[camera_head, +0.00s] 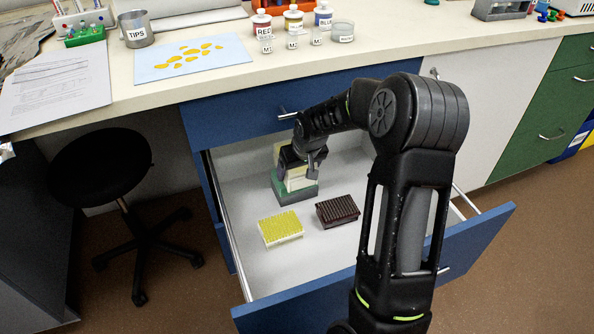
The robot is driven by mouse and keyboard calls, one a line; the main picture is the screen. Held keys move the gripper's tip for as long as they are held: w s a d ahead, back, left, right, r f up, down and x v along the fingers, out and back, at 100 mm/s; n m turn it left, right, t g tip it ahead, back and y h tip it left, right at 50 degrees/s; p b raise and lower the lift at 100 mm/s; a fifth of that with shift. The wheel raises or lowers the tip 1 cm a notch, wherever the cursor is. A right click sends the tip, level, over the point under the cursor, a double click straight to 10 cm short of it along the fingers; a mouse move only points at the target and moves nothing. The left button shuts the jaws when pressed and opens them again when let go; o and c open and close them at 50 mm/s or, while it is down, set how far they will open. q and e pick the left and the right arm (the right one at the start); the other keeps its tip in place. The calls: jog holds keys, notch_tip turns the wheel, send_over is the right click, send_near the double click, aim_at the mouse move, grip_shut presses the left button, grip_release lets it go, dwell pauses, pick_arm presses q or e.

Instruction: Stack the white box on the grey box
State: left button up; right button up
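The white box (297,183) is cream-white and is in the open drawer, partly hidden by my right gripper. My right gripper (303,168) points down into the drawer with its fingers around the white box and appears shut on it. The grey box (298,198) stands on the drawer floor directly below, with a green band around its upper part. The white box is over the grey box; the gripper hides whether they touch all round. My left gripper is not in view.
A yellow tip rack (280,228) and a dark brown rack (338,210) lie in the drawer in front of the boxes. The blue drawer front (480,235) and side walls bound the space. The benchtop (390,50) overhangs behind. A black stool (100,170) stands left.

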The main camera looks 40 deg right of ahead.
jog(key=shift+w+d+f, duration=0.1)
jog(key=shift+w+f, duration=0.15)
jog(key=shift+w, duration=0.05)
jog(key=shift+f, duration=0.15)
jog(key=o, duration=1.5)
jog(key=shift+r, duration=0.3)
jog(key=shift+p+v, duration=0.9)
jog(key=shift+v, duration=2.7)
jog(key=shift+s, duration=0.1)
